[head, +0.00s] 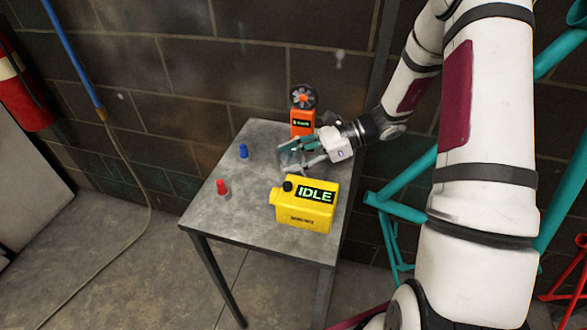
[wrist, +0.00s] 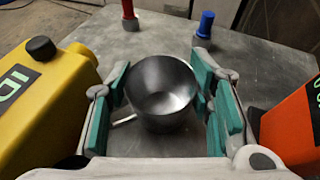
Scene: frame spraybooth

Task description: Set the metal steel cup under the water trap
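The metal steel cup (wrist: 162,92) stands upright on the grey table, with its open mouth and a thin handle at lower left showing in the wrist view. In the head view the cup (head: 289,159) is small and partly covered by the fingers. My gripper (head: 300,154) reaches over the table from the right. Its teal finger pads, also in the wrist view (wrist: 170,98), are open on either side of the cup, with a gap visible on the right. I cannot pick out the water trap for sure; a blue pipe (head: 72,52) with a brass end runs down the wall at left.
On the table (head: 215,205), a yellow jug marked IDLE (head: 310,212) stands close in front of the gripper and an orange device (head: 302,118) behind it. A red (head: 222,188) and a blue (head: 243,151) small item stand at left. A hose (head: 142,170) hangs left of the table.

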